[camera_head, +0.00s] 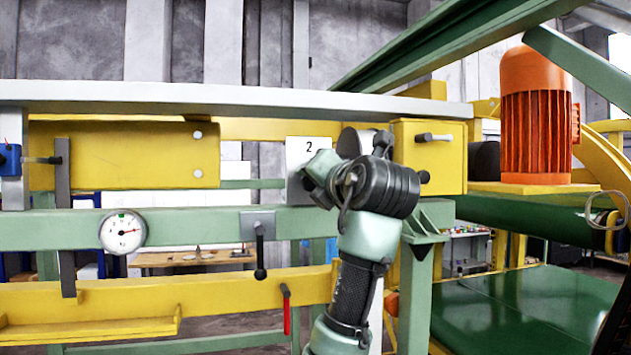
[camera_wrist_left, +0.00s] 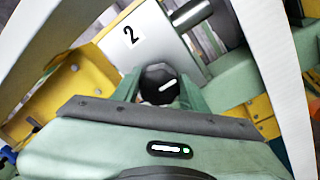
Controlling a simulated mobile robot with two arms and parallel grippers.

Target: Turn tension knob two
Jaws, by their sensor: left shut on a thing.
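Tension knob two, a black knob (camera_wrist_left: 158,78) with a white pointer line, sits on a grey plate (camera_wrist_left: 143,42) marked "2" in the wrist view. Its white line runs slanted, rising to the right. In the head view the "2" plate (camera_head: 309,146) shows at the centre, with the knob hidden behind my left gripper (camera_head: 315,178). The left gripper's green fingers (camera_wrist_left: 158,97) stand on both sides of the knob and are shut on it. My right gripper is not in view.
A yellow box with a handle (camera_head: 428,157) stands right of the plate. A pressure gauge (camera_head: 122,231) and a black-knobbed lever (camera_head: 260,255) are on the green beam, with a red-handled lever (camera_head: 286,310) below. An orange motor (camera_head: 537,125) stands at the right.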

